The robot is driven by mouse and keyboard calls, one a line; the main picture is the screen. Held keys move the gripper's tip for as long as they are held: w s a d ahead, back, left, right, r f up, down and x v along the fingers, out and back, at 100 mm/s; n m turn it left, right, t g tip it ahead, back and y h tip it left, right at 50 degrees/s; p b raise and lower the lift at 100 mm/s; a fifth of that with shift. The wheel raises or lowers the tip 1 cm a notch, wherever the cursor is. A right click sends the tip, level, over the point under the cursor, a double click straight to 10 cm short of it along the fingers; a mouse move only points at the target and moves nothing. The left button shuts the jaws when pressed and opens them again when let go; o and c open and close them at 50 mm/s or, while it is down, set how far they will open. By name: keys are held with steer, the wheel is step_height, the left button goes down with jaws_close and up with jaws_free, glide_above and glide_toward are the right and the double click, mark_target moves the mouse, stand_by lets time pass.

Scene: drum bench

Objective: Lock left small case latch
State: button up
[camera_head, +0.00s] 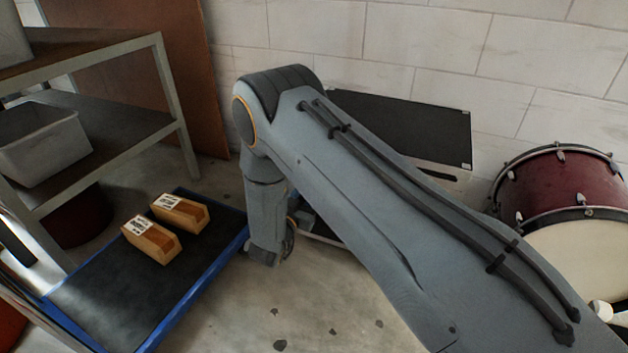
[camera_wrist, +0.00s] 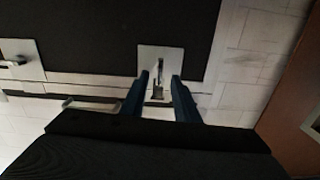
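The small case shows in the head view as a dark panel (camera_head: 425,125) with pale edges, behind my arm and partly hidden by it. In the wrist view its dark face (camera_wrist: 100,35) fills the upper part. A metal latch (camera_wrist: 157,72) on a pale plate sits near the right end of the case edge. A second latch (camera_wrist: 14,63) is at the far left. My gripper (camera_wrist: 160,85) is open, its two blue fingers on either side of the nearer latch. Whether they touch it I cannot tell. The gripper is mostly hidden by my arm in the head view.
A red drum (camera_head: 555,185) stands at the right. A blue-edged cart (camera_head: 95,300) with two wooden boxes (camera_head: 150,240) is at the left, beside a metal shelf (camera_head: 95,135) holding a grey bin (camera_head: 45,145). A brick wall is behind the case. Bare floor shows in front.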

steer(key=shift+v, duration=1.5)
